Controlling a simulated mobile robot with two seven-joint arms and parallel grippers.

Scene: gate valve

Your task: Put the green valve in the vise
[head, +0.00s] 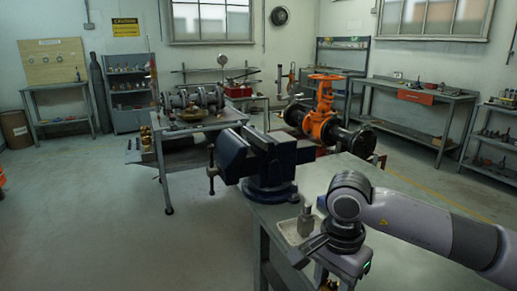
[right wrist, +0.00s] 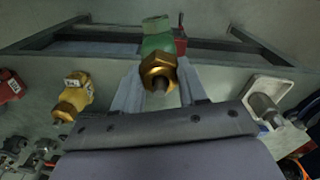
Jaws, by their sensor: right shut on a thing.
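The green valve (right wrist: 158,42) has a brass hex nut facing the camera in the right wrist view. My right gripper (right wrist: 158,90) is shut on it, with one pale finger on each side. In the head view my right gripper's body shows over the workbench's near corner, and its fingers and the green valve are not clearly visible. The dark blue vise (head: 266,163) is mounted on the workbench (head: 345,180), beyond and left of my right gripper. The gap between its jaws is hard to make out. My left gripper is not in view.
A pale tray (head: 291,232) with a grey bottle-like object (head: 306,221) is between my wrist and the vise. The right wrist view shows a yellow valve (right wrist: 74,98) and a red valve (right wrist: 11,86) at left. A large orange gate valve (head: 322,115) stands behind the bench.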

